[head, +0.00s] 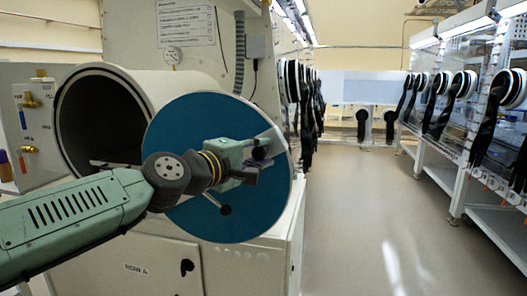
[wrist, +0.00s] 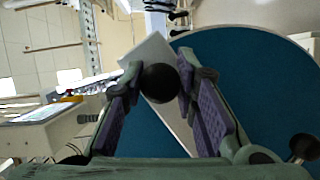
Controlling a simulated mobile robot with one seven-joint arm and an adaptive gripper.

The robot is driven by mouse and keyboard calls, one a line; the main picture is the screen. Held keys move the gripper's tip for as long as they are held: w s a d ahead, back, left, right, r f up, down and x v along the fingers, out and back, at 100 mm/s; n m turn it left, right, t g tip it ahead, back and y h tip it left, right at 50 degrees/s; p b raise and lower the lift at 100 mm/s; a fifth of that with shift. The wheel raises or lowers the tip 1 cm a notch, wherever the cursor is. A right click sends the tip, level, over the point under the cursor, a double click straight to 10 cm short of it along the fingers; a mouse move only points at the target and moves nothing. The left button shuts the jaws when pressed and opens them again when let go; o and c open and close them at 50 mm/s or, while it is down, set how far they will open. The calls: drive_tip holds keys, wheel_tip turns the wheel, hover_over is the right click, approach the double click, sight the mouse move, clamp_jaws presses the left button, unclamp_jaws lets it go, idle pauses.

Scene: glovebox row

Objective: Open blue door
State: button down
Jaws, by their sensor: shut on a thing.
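The blue door (head: 190,130) is a round disc standing away from the mouth of the pale cylindrical chamber (head: 130,75), whose dark inside shows at left. The door also fills much of the wrist view (wrist: 255,75). A pale plate (wrist: 150,52) crosses its face and carries a black ball knob (wrist: 160,83). My gripper (head: 260,158) is at the right part of the door's face. Its purple-padded fingers are shut on the black knob between the fingertips. In the head view my gripper mostly hides the knob.
A second dark knob (head: 225,209) sticks out low on the door. A panel with brass valves (head: 30,101) stands at left. Black gloves (head: 310,105) hang beyond the door. The aisle floor (head: 370,220) at right is clear, up to the glovebox row (head: 465,140).

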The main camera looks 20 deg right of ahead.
idle(0.4)
drive_tip(key=c, duration=1.2)
unclamp_jaws()
drive_tip(key=shift+c, duration=0.2)
drive_tip(key=shift+s+a, duration=0.1)
drive_tip(key=v, duration=1.1)
drive_tip(key=shift+s+a, duration=0.25)
drive_tip(key=shift+a, duration=0.05)
